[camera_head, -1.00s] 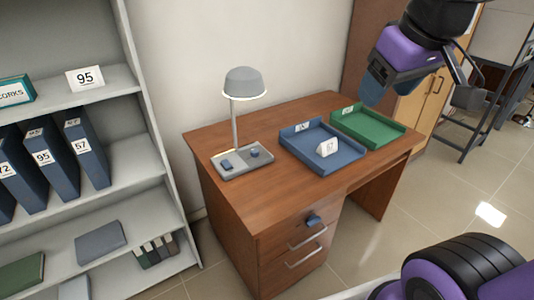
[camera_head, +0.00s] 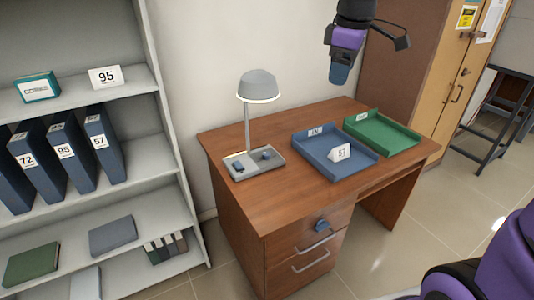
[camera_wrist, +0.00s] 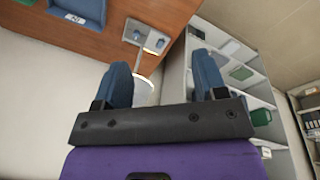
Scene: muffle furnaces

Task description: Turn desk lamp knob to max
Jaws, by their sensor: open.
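The desk lamp (camera_head: 259,86) stands on the left part of the wooden desk, its grey shade on a thin post with a lit rim. Its grey base (camera_head: 248,168) carries a blue knob (camera_head: 266,154) on the right and a blue block-like part (camera_head: 239,167) on the left. My gripper (camera_head: 339,76) hangs in the air above the back of the desk, right of the lamp and well apart from it. In the wrist view my gripper (camera_wrist: 164,85) shows two blue fingers spread with nothing between them. The lamp base (camera_wrist: 147,38) shows upside down beyond them. The knob's setting is too small to tell.
A blue tray (camera_head: 318,167) with a white card marked 57 and a green tray (camera_head: 395,138) lie on the desk (camera_head: 290,200). A shelf unit (camera_head: 175,140) with binders stands at left. A wall is behind the lamp.

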